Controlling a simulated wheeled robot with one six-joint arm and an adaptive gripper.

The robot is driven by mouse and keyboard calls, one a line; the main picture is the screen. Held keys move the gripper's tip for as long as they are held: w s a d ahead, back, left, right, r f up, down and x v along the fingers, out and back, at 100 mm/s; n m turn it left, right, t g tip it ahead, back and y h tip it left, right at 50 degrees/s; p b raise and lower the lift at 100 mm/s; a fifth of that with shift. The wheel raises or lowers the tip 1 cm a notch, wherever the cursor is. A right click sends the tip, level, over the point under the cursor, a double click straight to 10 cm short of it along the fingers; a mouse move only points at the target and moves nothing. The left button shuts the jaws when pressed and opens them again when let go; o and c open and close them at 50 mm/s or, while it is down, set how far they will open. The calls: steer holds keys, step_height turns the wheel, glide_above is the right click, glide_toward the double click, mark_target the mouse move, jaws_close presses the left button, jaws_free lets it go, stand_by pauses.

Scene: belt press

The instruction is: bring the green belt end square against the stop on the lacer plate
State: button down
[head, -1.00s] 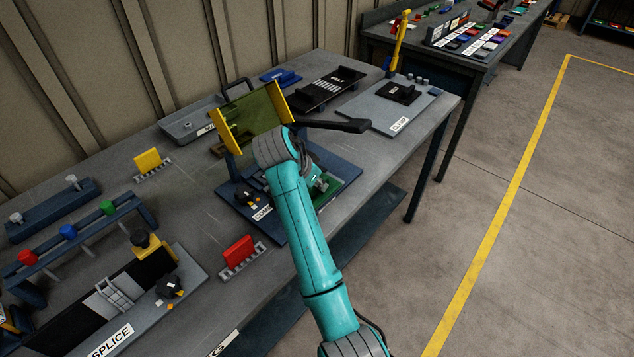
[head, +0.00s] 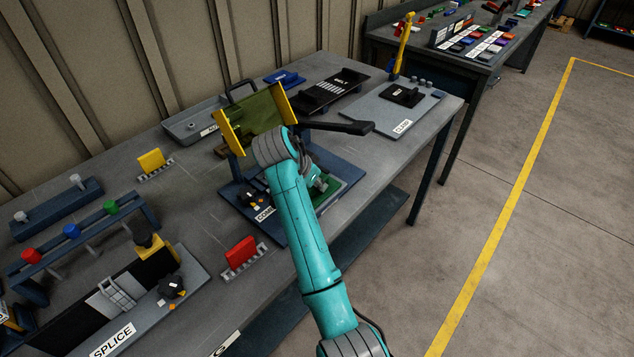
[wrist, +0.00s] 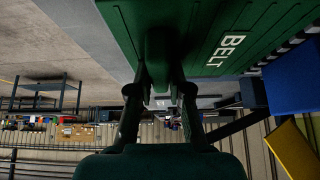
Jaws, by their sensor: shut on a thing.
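The green belt end (wrist: 215,40), lettered BELT, fills the top of the wrist view. My gripper (wrist: 159,92) is shut on a raised green tab on it. In the head view a bit of green belt (head: 328,193) shows just right of my teal arm, over the blue base plate (head: 346,172) of the press station. Dark teeth or slots (wrist: 290,45) run beside the belt's right edge in the wrist view. I cannot make out the stop, or whether the belt touches it squarely.
A yellow-framed green guard (head: 258,116) and a black lever (head: 340,128) stand close behind my arm. A red block (head: 239,251) is on the near bench. A black tray (head: 330,92) and a grey plate (head: 432,112) lie farther back. Open floor lies right.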

steer(key=c, duration=1)
jaws_free()
steer(key=shift+f, duration=0.1)
steer(key=shift+v, duration=3.8)
